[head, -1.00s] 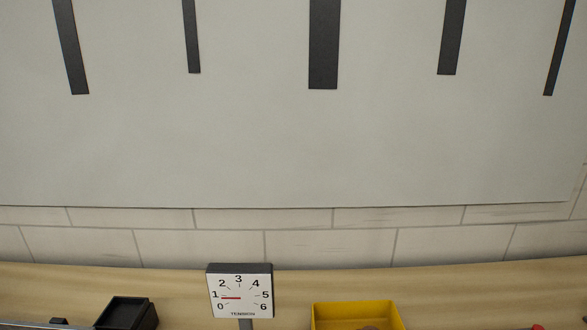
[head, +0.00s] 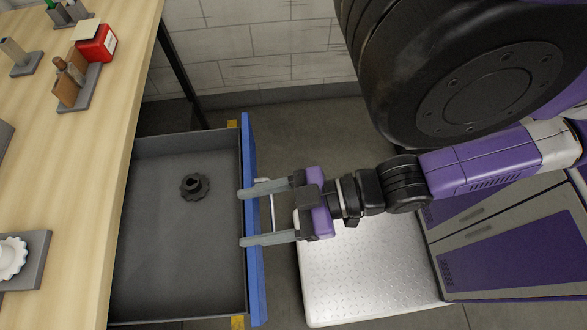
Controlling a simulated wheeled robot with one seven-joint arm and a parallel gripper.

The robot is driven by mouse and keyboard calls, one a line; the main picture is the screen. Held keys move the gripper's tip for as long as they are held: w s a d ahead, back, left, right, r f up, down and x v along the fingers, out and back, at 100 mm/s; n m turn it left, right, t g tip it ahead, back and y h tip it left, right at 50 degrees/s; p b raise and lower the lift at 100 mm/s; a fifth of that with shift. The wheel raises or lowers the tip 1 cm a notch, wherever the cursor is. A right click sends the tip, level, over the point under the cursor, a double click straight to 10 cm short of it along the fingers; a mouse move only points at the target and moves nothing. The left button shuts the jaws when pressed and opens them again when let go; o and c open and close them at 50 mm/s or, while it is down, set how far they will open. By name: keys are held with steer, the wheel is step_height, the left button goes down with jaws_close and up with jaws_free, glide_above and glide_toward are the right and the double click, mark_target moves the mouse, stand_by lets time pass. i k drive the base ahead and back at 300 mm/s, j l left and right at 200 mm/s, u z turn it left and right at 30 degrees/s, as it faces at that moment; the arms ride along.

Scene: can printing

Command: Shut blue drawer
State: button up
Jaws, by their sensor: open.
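The blue drawer stands pulled out from under the wooden table, with its blue front (head: 252,280) on the right and its grey tray (head: 170,260) showing from above. A black knob-like part (head: 195,187) lies on the drawer floor. A pale bar handle (head: 272,210) is on the outer face of the front. My gripper (head: 242,218) comes in from the right with its two grey fingers apart. The fingers reach over or against the top of the blue front, one on each side of the handle. I cannot tell whether they touch it.
The wooden table (head: 105,150) is at the left, with a red box (head: 97,42) and small holders. A metal tread-plate platform (head: 365,270) is on the floor at the right. A dark table leg (head: 182,75) stands behind the drawer.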

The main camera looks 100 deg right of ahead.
mark_target(177, 259)
steer(key=k+l, duration=0.1)
steer(key=k, duration=0.9)
